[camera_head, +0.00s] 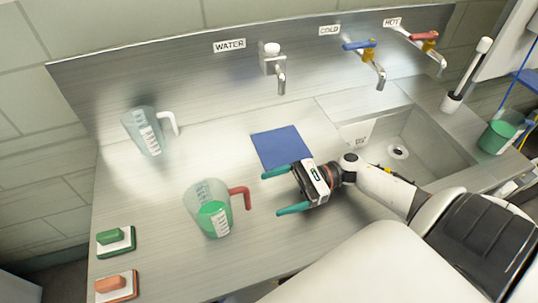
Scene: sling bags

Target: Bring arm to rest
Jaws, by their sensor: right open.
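My right gripper (279,191) is open and empty over the steel counter, in the head view. Its two green fingers point left and stand apart. To the left of it stands a clear jug with a red handle (210,207) that holds green liquid. The handle is a short way from the fingers, not between them. My right arm reaches in from the lower right, across the front of the sink. My left gripper does not show.
A clear jug with a white handle (147,131) stands at the back left. A blue mat (281,147) lies behind my gripper. The sink (432,150) is at right under the taps. A green sponge (115,240) and an orange one (116,286) lie front left.

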